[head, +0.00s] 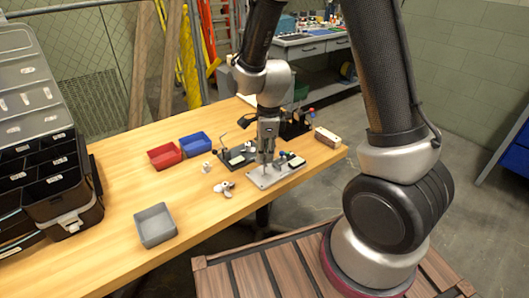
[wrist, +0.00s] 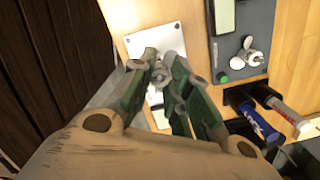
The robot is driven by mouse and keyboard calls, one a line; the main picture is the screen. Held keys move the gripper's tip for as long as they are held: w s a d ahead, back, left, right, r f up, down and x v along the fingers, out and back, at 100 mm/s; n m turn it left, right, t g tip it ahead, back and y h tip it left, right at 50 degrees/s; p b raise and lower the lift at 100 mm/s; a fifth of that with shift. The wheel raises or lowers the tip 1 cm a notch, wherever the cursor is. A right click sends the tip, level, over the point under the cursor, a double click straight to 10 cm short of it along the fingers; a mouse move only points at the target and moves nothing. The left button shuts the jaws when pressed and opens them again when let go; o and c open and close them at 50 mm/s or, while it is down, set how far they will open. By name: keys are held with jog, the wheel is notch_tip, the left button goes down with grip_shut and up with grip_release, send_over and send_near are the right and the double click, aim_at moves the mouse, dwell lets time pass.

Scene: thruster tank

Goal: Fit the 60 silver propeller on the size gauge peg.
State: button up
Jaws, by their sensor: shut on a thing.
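My gripper (head: 266,160) points down just above a silver plate (head: 282,174) near the table's front edge. In the wrist view its fingertips (wrist: 162,74) are closed around a small silver piece (wrist: 165,75). It looks like a propeller, but the fingers hide most of it and I cannot read its size. The plate also shows beyond the fingertips in the wrist view (wrist: 160,42). The gauge peg cannot be made out; the gripper covers that part of the plate. Whether the held piece touches a peg cannot be told.
A loose silver propeller (head: 224,187) lies left of the plate, with a small pale piece (head: 206,168) behind it. A red bin (head: 165,155), blue bin (head: 195,143) and grey bin (head: 154,226) stand left. A dark fixture board (head: 232,160) sits behind the plate.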

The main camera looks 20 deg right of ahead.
aim_at(265, 163)
jog(key=shift+f, duration=0.2)
dwell(0.3)
jog(key=shift+f, duration=0.5)
jog(key=shift+f, duration=0.25)
jog(key=shift+f, duration=0.35)
jog(key=shift+f, duration=0.35)
dwell(0.4)
jog(key=shift+f, duration=0.45)
jog(key=shift+f, duration=0.15)
jog(key=shift+f, duration=0.25)
